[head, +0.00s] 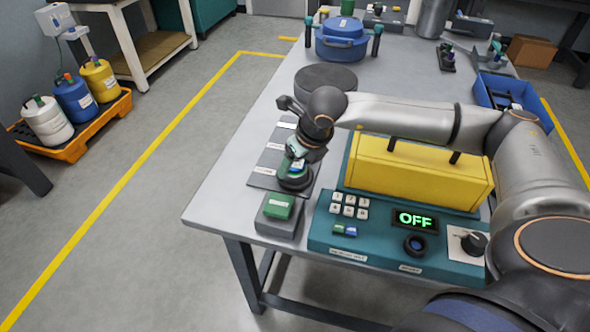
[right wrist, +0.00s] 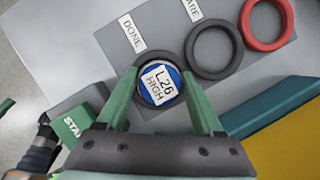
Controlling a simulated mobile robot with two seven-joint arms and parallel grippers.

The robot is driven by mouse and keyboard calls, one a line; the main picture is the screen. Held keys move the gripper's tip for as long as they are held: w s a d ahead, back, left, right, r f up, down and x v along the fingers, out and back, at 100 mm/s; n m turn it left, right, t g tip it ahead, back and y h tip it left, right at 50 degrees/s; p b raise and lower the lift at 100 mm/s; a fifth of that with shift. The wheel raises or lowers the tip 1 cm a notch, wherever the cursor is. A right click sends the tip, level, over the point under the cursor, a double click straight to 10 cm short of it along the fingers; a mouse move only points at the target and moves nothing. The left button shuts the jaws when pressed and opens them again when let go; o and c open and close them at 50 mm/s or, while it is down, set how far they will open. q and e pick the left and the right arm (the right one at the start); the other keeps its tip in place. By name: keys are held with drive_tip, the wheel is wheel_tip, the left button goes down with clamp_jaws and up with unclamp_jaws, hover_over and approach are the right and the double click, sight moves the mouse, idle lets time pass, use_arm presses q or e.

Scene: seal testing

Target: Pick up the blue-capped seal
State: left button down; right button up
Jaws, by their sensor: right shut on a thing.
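The blue-capped seal (right wrist: 171,99) has a white label reading "L26 HIGH" on its round cap. In the right wrist view it is between the two green fingers of my right gripper (right wrist: 162,98), which is shut on it. A dark round rim shows around the cap. In the head view my right gripper (head: 296,163) is low over the grey board (head: 262,178), with a dark round base (head: 295,184) just under it. Whether the seal is clear of that base I cannot tell. A dark part with a green tip at the wrist view's left edge may be my left gripper (right wrist: 6,105).
A black ring (right wrist: 192,50) and a red ring (right wrist: 244,25) lie on the board by white labels. A green start button (head: 279,206) is in front. The teal "OFF" panel (head: 335,243) and yellow box (head: 415,172) stand to the right. The table's left strip is free.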

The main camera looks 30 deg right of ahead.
clamp_jaws()
drive_tip(key=shift+r, duration=0.15)
